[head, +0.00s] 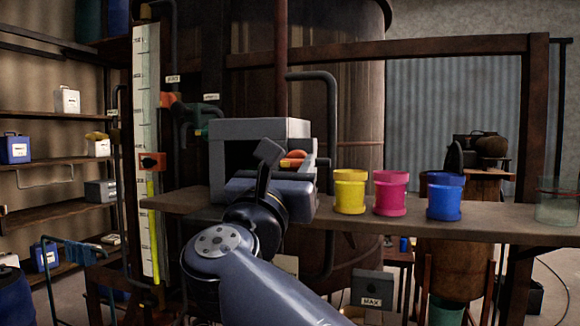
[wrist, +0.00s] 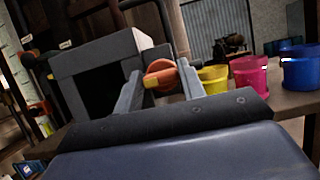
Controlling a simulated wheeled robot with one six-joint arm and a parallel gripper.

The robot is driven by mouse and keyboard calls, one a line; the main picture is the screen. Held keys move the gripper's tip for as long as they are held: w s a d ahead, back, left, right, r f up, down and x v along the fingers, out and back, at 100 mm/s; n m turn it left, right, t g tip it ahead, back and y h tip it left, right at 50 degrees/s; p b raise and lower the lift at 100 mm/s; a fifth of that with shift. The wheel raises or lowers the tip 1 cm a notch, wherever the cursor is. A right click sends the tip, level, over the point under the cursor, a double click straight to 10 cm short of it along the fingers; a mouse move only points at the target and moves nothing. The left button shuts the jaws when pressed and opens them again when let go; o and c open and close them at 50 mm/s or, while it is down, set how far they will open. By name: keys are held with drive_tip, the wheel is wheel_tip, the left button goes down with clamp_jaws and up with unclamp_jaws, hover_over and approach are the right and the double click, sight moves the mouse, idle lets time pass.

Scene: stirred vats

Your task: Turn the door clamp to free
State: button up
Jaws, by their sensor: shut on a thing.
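The door clamp, an orange-red round knob with a yellowish-orange bar, shows in the wrist view (wrist: 160,73) at the right front edge of a grey box (wrist: 95,62). In the head view the clamp (head: 293,158) is partly hidden by my arm. The grey box (head: 262,128) stands on the bench with a dark front opening. My gripper (wrist: 160,84) has its two grey fingers on either side of the clamp and is shut on it. In the head view my wrist hides part of the box's lower front.
Yellow (head: 350,192), pink (head: 390,194) and blue (head: 444,196) pots stand on the bench (head: 490,229) right of the box. A clear glass vessel (head: 556,203) stands at the far right. A tall gauge (head: 147,150) and pipes stand left of the box.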

drive_tip(key=c, duration=0.4)
drive_tip(key=shift+o, duration=0.2)
drive_tip(key=shift+m+h+b, duration=0.3)
drive_tip(key=shift+m+h, duration=0.1)
drive_tip(key=shift+m, duration=0.2)
drive_tip(key=m+g+h+b, duration=0.1)
drive_tip(key=m+h, duration=0.1)
drive_tip(key=m, duration=0.2)
drive_tip(key=m+g+h, duration=0.1)
drive_tip(key=m, duration=0.2)
drive_tip(key=m+g, duration=0.1)
drive_tip(key=m, duration=0.2)
drive_tip(key=shift+a+r+m+h, duration=0.1)
drive_tip(key=shift+m+h, duration=0.2)
drive_tip(key=shift+h, duration=0.1)
drive_tip(key=m+g, duration=0.1)
drive_tip(key=m, duration=0.2)
drive_tip(key=m+g+p, duration=0.1)
drive_tip(key=m+g, duration=0.1)
drive_tip(key=m, duration=0.1)
drive_tip(key=shift+r+h, duration=0.1)
drive_tip(key=shift+h, duration=0.2)
drive_tip(key=shift+m+g+y+p, duration=0.4)
drive_tip(key=shift+m+g+p, duration=0.45)
drive_tip(key=shift+m, duration=1.35)
